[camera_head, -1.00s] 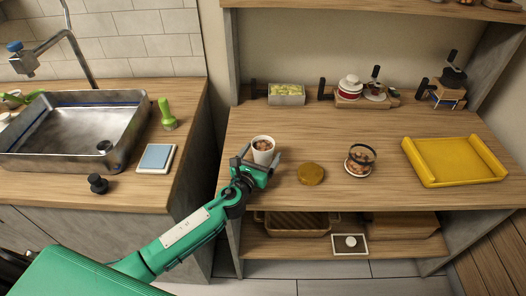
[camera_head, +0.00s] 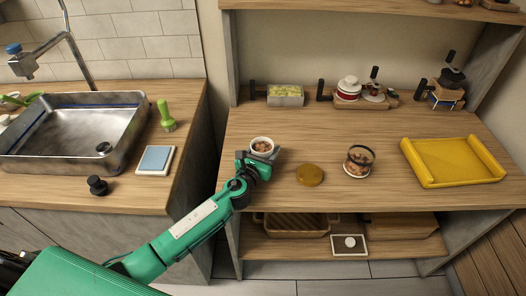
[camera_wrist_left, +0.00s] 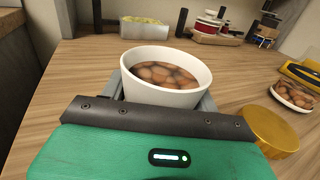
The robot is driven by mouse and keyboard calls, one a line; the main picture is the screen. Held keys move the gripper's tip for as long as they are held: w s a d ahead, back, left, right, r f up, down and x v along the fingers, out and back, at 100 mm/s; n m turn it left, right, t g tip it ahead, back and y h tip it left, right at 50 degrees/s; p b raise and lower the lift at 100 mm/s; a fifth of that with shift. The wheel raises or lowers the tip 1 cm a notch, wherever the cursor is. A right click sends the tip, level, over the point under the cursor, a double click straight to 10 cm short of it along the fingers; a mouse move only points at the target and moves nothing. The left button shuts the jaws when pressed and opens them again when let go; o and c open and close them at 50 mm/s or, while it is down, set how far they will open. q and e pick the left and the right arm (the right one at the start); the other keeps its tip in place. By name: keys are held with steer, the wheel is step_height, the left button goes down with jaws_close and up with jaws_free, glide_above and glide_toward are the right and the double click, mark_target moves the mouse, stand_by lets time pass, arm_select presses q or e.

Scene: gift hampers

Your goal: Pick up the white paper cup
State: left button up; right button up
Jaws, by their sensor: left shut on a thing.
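The white paper cup (camera_head: 262,142) is upright at the left part of the wooden shelf counter and is filled with round brown pieces. In the left wrist view the cup (camera_wrist_left: 165,78) sits between my gripper's two fingers. My left gripper (camera_head: 262,158) is shut on the cup from the front, and hides its lower part in the head view. I cannot tell whether the cup's base touches the counter. My right gripper is not in view.
A round golden lid (camera_head: 310,174) lies just right of the cup. A container of yellow-green pieces (camera_head: 285,95) is behind. The counter between is clear.

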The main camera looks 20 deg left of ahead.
arm_select(q)
steer(key=shift+r, duration=0.2)
steer(key=shift+r+p, duration=0.65)
steer(key=shift+r, duration=0.75)
step_height(320, 180, up, 12)
steer(key=r+p, duration=0.1)
steer(key=p, duration=0.1)
step_height(320, 180, up, 4)
glide_above(264, 141)
steer(key=shift+d+f, duration=0.1)
steer(key=shift+f, duration=0.1)
steer(key=shift+r, duration=0.1)
steer(key=o, duration=0.3)
steer(key=c, duration=0.3)
